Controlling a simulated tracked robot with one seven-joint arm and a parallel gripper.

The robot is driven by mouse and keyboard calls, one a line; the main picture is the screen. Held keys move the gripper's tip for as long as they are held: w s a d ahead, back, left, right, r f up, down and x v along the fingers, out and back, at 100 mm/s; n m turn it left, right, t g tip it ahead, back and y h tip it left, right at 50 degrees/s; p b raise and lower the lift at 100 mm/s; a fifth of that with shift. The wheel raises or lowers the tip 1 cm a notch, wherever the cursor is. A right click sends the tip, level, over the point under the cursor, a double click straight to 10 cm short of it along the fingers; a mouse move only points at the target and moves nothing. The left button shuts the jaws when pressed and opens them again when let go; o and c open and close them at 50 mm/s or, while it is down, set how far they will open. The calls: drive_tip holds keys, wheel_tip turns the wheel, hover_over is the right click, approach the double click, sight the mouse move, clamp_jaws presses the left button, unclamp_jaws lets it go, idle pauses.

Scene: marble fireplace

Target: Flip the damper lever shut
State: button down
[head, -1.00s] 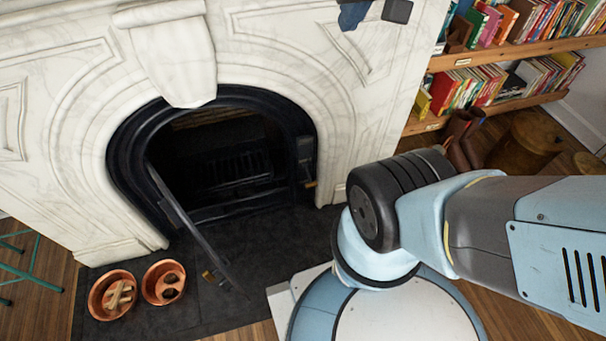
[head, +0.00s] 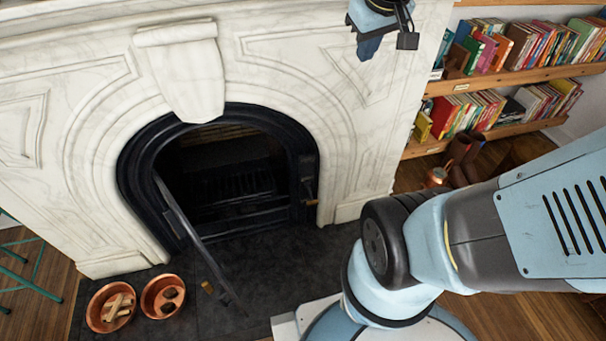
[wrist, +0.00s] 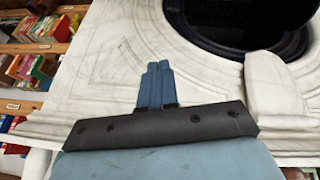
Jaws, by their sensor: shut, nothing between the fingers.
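My gripper (head: 370,48) hangs at the top of the head view, in front of the upper right of the white marble surround. In the wrist view its two blue fingers (wrist: 154,82) are together with nothing between them. I cannot tell for certain whether this is the damper lever. The black fireplace door (head: 184,222) stands swung open, with a brass-coloured knob (head: 207,286) near its lower end.
Two copper bowls (head: 107,325) with wood and dark lumps stand on the dark hearth (head: 270,260) at the left. Bookshelves (head: 500,62) and a copper vessel (head: 436,177) are on the right. The marble keystone (head: 180,75) juts out above the opening.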

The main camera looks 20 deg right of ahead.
drive_tip(key=w+d+f+n+g, duration=0.1)
drive_tip(key=w+d+f+n, duration=0.25)
drive_tip(key=w+f, duration=0.8)
drive_tip(key=w+d+f+n+g, duration=0.15)
drive_tip(key=w+f+n, duration=0.5)
drive_tip(key=f, duration=0.85)
drive_tip(key=n+y, duration=0.4)
drive_tip(key=n, duration=0.2)
approach(313, 203)
drive_tip(key=shift+x, duration=3.15)
drive_tip(key=shift+a, duration=0.1)
